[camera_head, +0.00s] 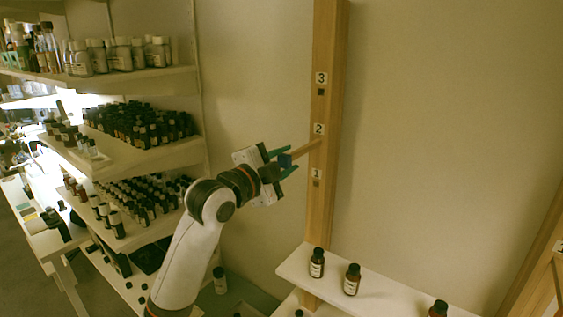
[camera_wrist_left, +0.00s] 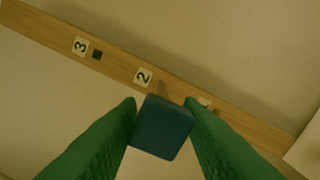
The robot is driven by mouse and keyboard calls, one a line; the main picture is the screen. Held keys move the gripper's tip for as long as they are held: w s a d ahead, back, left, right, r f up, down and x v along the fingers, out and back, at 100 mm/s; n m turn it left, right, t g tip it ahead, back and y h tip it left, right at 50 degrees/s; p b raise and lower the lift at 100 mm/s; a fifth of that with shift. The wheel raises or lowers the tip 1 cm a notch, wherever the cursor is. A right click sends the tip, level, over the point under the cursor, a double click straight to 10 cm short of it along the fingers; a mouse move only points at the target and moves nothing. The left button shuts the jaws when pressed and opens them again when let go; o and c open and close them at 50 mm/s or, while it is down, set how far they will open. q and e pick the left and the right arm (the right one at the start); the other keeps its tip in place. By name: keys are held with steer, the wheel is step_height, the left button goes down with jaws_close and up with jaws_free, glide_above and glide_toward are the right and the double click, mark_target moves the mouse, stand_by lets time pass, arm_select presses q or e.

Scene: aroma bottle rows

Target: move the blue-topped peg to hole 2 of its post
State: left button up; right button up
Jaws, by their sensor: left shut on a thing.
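The wooden post (camera_head: 323,220) stands upright with labels 1, 2 and 3; it also shows in the left wrist view (camera_wrist_left: 50,28). My left gripper (camera_head: 287,162), with green fingers, is shut on the blue top (camera_head: 285,160) of the peg. The peg's wooden shaft (camera_head: 304,150) points at the post just below label 2 (camera_head: 319,129), its far end at or in hole 2; I cannot tell how deep. Hole 2 is hidden by the peg. The blue top (camera_wrist_left: 161,127) fills the space between the fingertips in the wrist view.
A white shelf (camera_head: 385,303) with several dark bottles stands below, right of the post. Shelves crowded with bottles (camera_head: 140,125) are on the left. A second wooden post (camera_head: 535,265) is at the right edge. The wall area between the posts is clear.

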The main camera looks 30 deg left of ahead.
arm_select(q)
steer(key=shift+w, duration=0.45)
steer(key=o, duration=1.1)
steer(key=shift+c, duration=0.2)
steer(key=s+a+b, duration=0.1)
steer(key=s+b, duration=0.3)
steer(key=s, duration=0.8)
steer(key=shift+a+b, duration=0.15)
steer(key=shift+b, duration=0.2)
steer(key=shift+f, duration=0.15)
